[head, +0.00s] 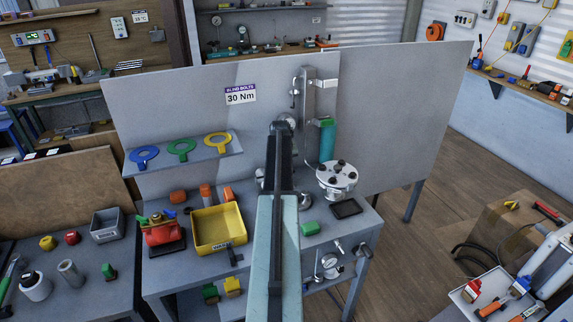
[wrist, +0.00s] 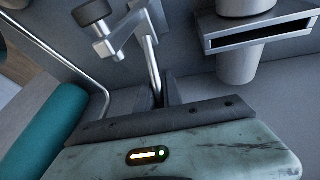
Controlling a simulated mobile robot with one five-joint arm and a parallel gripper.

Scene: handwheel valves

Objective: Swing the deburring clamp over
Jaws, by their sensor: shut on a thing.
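In the wrist view a metal clamp (wrist: 128,29) shows at upper left, with a black round tip (wrist: 92,12) on its arm. A thin bright rod, which I take to be its lever (wrist: 151,62), runs down to my gripper (wrist: 162,100). The gripper's dark jaw edge and pale green body fill the lower part of the view. The gripper is shut on the lever; the exact contact is partly hidden behind the jaw edge. In the head view my arm reaches towards the grey panel and hides the clamp and the jaws.
A teal cylinder (wrist: 44,135) with a bent metal rod is close on the left. A slotted grey bracket (wrist: 262,35) stands at upper right. In the head view a flanged fitting (head: 337,177), a yellow tray (head: 218,229) and a green block (head: 310,228) are near my arm.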

